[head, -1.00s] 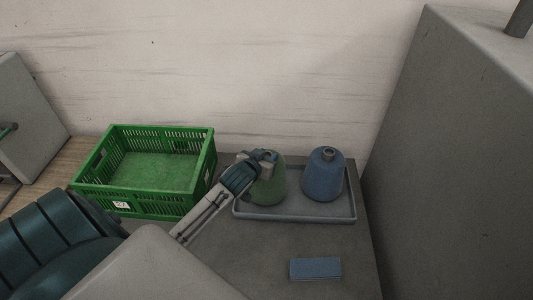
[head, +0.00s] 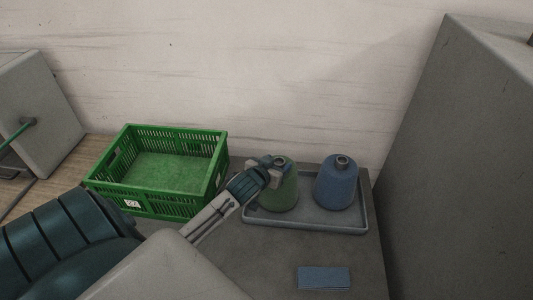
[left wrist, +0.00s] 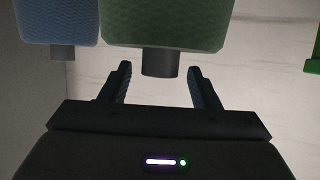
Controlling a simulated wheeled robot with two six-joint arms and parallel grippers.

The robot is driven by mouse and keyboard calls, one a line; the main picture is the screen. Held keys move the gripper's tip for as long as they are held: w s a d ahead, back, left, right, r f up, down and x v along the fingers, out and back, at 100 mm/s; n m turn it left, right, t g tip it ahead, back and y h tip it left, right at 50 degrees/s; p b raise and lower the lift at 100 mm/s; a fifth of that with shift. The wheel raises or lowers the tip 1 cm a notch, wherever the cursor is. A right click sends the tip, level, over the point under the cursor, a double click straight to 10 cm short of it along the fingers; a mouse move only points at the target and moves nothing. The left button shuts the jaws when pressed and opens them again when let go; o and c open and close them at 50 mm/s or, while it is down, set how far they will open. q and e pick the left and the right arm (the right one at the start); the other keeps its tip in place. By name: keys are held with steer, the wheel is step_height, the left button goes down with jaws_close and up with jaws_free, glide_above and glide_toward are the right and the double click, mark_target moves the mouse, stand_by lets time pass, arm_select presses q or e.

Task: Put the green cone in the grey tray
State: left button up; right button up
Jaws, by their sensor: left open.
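The green cone (head: 285,190) stands upright in the left part of the grey tray (head: 310,229), beside the blue cone (head: 337,186). My left gripper (head: 274,163) is at the top of the green cone, on its left side in the head view. In the left wrist view, the gripper (left wrist: 160,72) is open. The dark tip of the green cone (left wrist: 165,25) shows between its spread fingers, with gaps on both sides. The blue cone (left wrist: 58,22) hangs beside it in that upside-down view. My right gripper is not in view.
A green slatted crate (head: 158,204) stands left of the tray, with a bare floor inside. A large grey cabinet (head: 455,170) rises at the right. A pale wall stands behind.

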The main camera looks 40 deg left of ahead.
arm_select(q)
steer(key=b+v, duration=0.2)
steer(key=v, duration=0.8)
stand_by(1.1)
